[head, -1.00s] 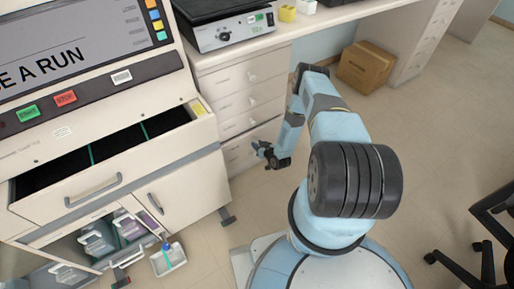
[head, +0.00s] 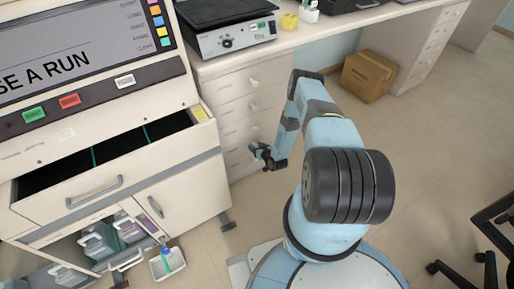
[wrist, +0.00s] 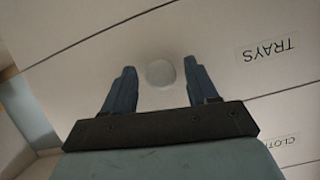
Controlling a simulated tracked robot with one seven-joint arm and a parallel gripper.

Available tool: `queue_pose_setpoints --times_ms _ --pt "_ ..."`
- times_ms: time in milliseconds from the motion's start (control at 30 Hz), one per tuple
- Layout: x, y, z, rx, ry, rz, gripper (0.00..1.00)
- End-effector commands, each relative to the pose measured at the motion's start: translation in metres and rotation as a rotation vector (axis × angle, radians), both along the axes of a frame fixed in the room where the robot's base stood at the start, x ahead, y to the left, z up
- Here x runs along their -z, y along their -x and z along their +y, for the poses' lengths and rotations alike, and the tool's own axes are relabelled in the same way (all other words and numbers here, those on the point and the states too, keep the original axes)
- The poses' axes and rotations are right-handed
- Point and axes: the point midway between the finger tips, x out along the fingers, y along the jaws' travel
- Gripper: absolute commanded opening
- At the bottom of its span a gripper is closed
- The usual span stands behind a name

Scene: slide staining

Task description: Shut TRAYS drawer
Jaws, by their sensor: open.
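The TRAYS drawer front (wrist: 225,85) fills much of the wrist view, its label upside down at the right. Its round pale knob (wrist: 160,73) sits between the two fingers of my gripper (wrist: 160,85), which is open. The knob shows clear of both fingers; I cannot tell whether the fingertips touch the drawer front. In the head view my gripper (head: 262,153) is beside the lower part of the white drawer stack (head: 245,83). The labels are too small to read there, and I cannot tell how far the TRAYS drawer stands out.
A staining machine at left has a large open drawer (head: 97,188) with a dark inside. A small white tray (head: 167,264) lies on the floor. A cardboard box (head: 370,75) stands under the bench. Open floor lies to the right, with a black chair (head: 490,230).

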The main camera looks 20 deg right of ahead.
Motion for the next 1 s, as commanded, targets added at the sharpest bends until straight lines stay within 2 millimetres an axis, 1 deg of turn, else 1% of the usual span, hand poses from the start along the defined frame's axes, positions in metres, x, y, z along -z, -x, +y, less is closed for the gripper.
queue_pose_setpoints --times_ms 167,267,367,700,900,1000 --pt "-0.001 0.004 -0.001 -0.001 0.000 0.001 0.58" --pt "-0.005 0.014 -0.003 -0.001 -0.001 0.002 0.58" --pt "-0.011 0.029 -0.007 0.000 -0.002 0.002 0.58" --pt "-0.036 0.089 -0.022 0.000 -0.001 0.003 0.58" --pt "-0.046 0.113 -0.028 0.000 -0.001 0.002 0.58" --pt "-0.049 0.119 -0.030 0.000 0.000 0.000 0.58"
